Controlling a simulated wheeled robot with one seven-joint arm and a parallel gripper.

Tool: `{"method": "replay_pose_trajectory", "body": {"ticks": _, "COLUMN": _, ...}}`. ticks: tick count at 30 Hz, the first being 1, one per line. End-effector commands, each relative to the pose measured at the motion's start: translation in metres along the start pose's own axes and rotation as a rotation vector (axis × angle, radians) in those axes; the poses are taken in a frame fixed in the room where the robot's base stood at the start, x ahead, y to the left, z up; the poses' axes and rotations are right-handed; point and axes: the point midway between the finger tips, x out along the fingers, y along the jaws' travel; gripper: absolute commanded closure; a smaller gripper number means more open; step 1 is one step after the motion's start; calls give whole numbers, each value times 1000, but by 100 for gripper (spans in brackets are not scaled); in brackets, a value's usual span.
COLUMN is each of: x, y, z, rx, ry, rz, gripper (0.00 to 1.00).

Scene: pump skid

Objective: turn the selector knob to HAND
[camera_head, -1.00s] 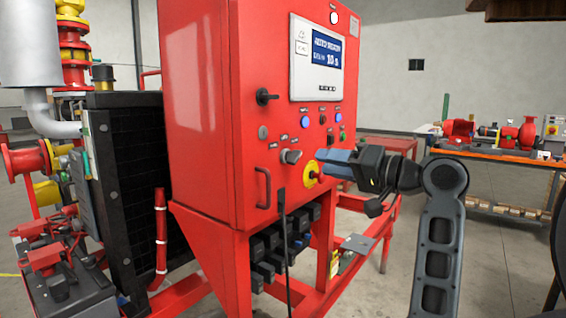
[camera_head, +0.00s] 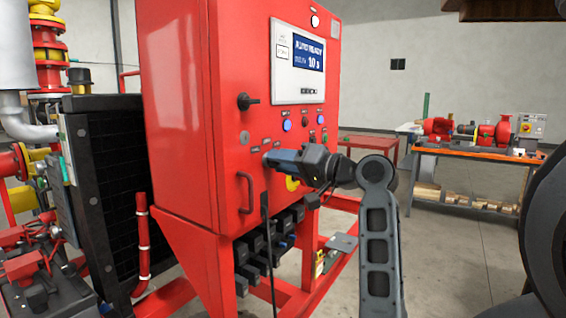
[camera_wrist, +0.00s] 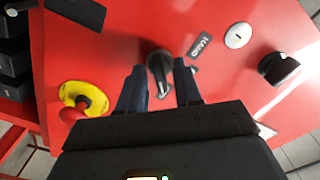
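The selector knob (camera_wrist: 160,64) is black with a grey pointer and sits on the red cabinet face in the wrist view. A dark label (camera_wrist: 199,46), reading HAND upside down, is beside it. My gripper (camera_wrist: 157,84) has its two dark blue fingers apart, one on each side of the knob. I cannot tell whether they touch it. In the head view my gripper (camera_head: 272,158) reaches the cabinet from the right and hides the knob. The knob's lower part and exact turn are hard to read.
The red cabinet (camera_head: 187,110) carries a black rotary handle (camera_head: 248,101), a round lock (camera_head: 244,137), a display (camera_head: 300,55) and blue buttons (camera_head: 287,125). A yellow emergency stop (camera_wrist: 75,102) with a red button is close beside my fingers. A bar handle (camera_head: 246,193) is below left.

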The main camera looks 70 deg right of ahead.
Motion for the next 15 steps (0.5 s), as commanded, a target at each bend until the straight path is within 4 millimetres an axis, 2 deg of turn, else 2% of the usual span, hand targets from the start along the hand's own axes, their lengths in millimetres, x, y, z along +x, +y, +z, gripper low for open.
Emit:
{"method": "replay_pose_trajectory", "body": {"ticks": 1, "x": 0, "y": 0, "z": 0, "rx": 0, "ry": 0, "rz": 0, "gripper": 72}}
{"method": "replay_pose_trajectory", "body": {"ticks": 10, "x": 0, "y": 0, "z": 0, "rx": 0, "ry": 0, "rz": 0, "gripper": 100}}
{"method": "replay_pose_trajectory", "body": {"ticks": 15, "x": 0, "y": 0, "z": 0, "rx": -4, "ry": 0, "rz": 0, "gripper": 100}}
